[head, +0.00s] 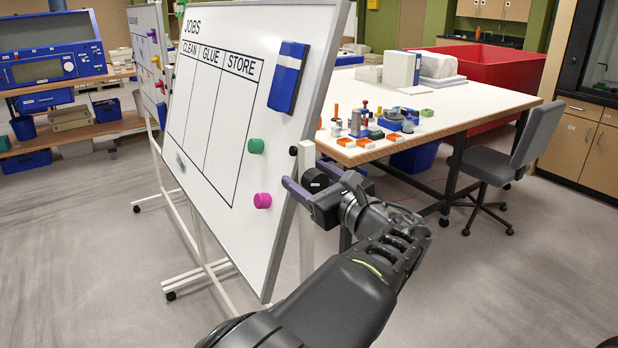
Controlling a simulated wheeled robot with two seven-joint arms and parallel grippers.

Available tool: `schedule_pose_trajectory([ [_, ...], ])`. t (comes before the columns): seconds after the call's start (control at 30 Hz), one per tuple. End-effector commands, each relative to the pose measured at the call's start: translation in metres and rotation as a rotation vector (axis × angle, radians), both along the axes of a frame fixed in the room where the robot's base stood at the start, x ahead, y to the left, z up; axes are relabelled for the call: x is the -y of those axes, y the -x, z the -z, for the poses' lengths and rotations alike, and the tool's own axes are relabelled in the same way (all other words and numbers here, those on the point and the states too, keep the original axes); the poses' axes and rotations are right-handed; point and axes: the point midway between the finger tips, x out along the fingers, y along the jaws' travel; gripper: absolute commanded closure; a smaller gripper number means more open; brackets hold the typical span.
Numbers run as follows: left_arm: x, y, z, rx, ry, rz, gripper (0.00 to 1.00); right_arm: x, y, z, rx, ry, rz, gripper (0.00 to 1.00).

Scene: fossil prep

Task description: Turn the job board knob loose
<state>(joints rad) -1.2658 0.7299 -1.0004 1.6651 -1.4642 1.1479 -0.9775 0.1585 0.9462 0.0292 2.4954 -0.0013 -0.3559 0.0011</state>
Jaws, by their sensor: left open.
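The job board (215,130) is a white, tilted panel on a white stand, headed JOBS with columns CLEAN, GLUE and STORE. A black round knob (315,179) shows beside the white post at the board's right edge. My left gripper (314,181) is open, its two purplish fingers on either side of the knob. I cannot tell whether the fingers touch it. Its palm and my arm hide part of the post and stand. My right gripper is not in view.
A blue eraser (288,77), a green magnet (256,146) and a pink magnet (262,200) are on the board. A white worktable (460,105) with small parts stands behind my gripper. A grey chair (500,160) is at right. Floor between board and chair is partly open.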

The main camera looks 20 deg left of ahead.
Motion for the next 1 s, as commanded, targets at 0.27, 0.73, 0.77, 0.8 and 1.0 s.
schedule_pose_trajectory([
  [0.27, 0.028, 0.022, 0.001, 0.001, 0.001, 0.005, 0.37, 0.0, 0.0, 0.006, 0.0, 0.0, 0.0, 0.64],
  [0.73, 0.059, 0.049, 0.0, 0.0, 0.0, 0.001, 0.37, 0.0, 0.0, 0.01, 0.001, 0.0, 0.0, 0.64],
  [0.77, 0.059, 0.049, 0.0, -0.001, 0.001, 0.001, 0.37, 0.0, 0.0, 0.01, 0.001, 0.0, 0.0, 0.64],
  [0.8, 0.059, 0.049, 0.0, -0.001, 0.001, 0.001, 0.37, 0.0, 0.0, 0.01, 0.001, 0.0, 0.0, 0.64],
  [1.0, 0.054, 0.048, 0.0, -0.005, -0.004, -0.008, 0.37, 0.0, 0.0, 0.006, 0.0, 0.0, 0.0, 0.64],
])
